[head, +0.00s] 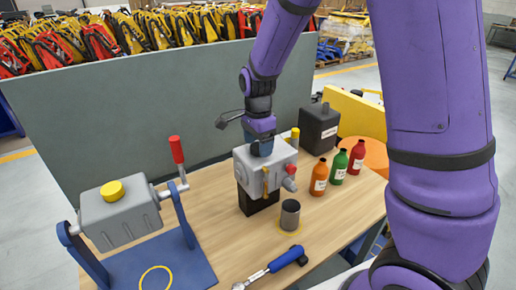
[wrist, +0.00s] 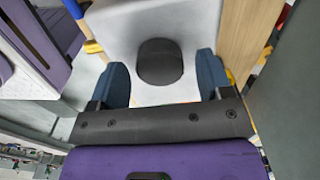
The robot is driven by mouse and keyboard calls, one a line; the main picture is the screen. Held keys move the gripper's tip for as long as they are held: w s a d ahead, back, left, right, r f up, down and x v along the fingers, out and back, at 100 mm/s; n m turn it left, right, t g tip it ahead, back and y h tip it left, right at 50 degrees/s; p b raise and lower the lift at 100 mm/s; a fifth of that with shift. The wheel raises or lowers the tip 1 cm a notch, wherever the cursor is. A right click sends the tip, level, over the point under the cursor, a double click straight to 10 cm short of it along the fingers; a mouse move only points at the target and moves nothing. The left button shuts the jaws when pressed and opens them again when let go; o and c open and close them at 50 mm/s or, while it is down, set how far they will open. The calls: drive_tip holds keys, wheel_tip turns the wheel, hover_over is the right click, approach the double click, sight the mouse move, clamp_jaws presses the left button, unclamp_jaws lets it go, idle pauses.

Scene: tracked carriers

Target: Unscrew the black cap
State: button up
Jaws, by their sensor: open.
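In the wrist view, the black cap (wrist: 160,62) sits on the light grey top of the housing (wrist: 205,22). My gripper (wrist: 162,75) is open, with one blue finger on each side of the cap and a visible gap on both sides. In the head view, my gripper (head: 262,148) points down onto the top of the grey housing (head: 245,165), which stands on a black base. The cap is hidden there behind the fingers.
A yellow post (head: 295,137) and a black canister (head: 318,128) stand close behind the housing. Orange, green and red bottles (head: 338,166) stand to the right. A dark cup (head: 290,215) and a blue-handled tool (head: 287,259) are in front. A cranked grey tank (head: 118,218) is left.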

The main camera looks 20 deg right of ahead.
drive_tip(key=shift+c, duration=0.2)
drive_tip(key=c, duration=0.8)
drive_tip(key=n, duration=0.7)
drive_tip(key=shift+n, duration=1.4)
drive_tip(key=n, duration=0.8)
drive_tip(key=shift+n, duration=0.9)
